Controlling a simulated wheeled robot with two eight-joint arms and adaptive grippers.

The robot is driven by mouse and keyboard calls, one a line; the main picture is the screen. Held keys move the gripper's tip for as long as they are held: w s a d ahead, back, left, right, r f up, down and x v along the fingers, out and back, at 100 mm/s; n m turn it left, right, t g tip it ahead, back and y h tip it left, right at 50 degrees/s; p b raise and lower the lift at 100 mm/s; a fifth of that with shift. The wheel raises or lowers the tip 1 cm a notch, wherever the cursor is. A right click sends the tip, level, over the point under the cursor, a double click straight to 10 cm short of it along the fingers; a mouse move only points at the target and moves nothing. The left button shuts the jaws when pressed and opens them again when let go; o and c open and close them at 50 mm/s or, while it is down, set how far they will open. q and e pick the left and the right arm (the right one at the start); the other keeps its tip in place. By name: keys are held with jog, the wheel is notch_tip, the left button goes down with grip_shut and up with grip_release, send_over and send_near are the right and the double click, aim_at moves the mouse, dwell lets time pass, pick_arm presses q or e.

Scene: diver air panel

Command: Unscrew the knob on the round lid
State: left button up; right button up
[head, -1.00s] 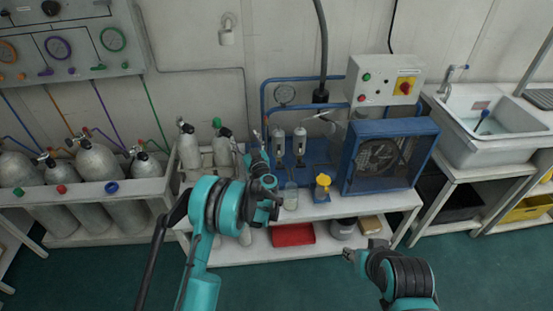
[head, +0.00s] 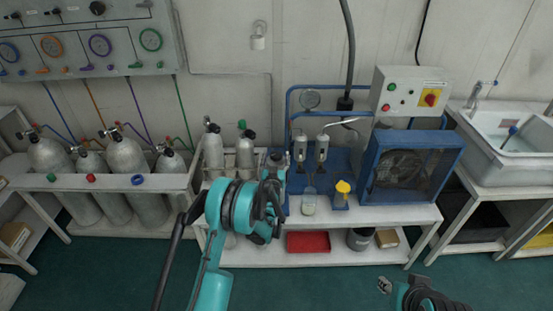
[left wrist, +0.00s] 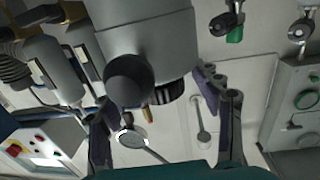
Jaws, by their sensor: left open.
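My left gripper (head: 275,160) is at the left end of the compressor bench in the head view. In the left wrist view it (left wrist: 167,112) is open, with one finger on each side and nothing in its grasp. A round black knob (left wrist: 128,78) shows there at the end of a thick grey body (left wrist: 145,38), between the fingers' lines and closer to the left one. I cannot tell whether it touches a finger. The arm hides this body in the head view. My right gripper (head: 385,285) is low in the head view, away from the bench; its jaws are too small to judge.
Two filter cylinders (head: 300,150) stand just right of my left gripper, with a glass jar (head: 309,202) and a yellow-topped item (head: 342,190) in front. A blue-framed fan (head: 405,172) is further right. Gas cylinders (head: 213,150) stand close on the left.

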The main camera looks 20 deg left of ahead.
pick_arm(q)
jog(key=shift+w, duration=0.15)
jog(key=c, duration=1.2)
jog(key=shift+d+n+y, duration=0.1)
jog(key=shift+n+y, duration=0.2)
jog(key=shift+y, duration=0.2)
jog(key=shift+n+g+y, duration=0.3)
jog(key=shift+n+y, duration=0.3)
jog(key=shift+y, duration=0.3)
jog(key=n+g+y, duration=0.2)
jog(key=n+y, duration=0.1)
jog(key=y, duration=0.1)
jog(key=shift+n+g+y, duration=0.3)
jog(key=shift+g+y, duration=0.1)
jog(key=n+g+y, duration=0.5)
jog(key=g, duration=0.1)
jog(key=shift+n+g, duration=0.3)
jog(key=shift+g, duration=0.1)
jog(key=shift+g+y, duration=0.3)
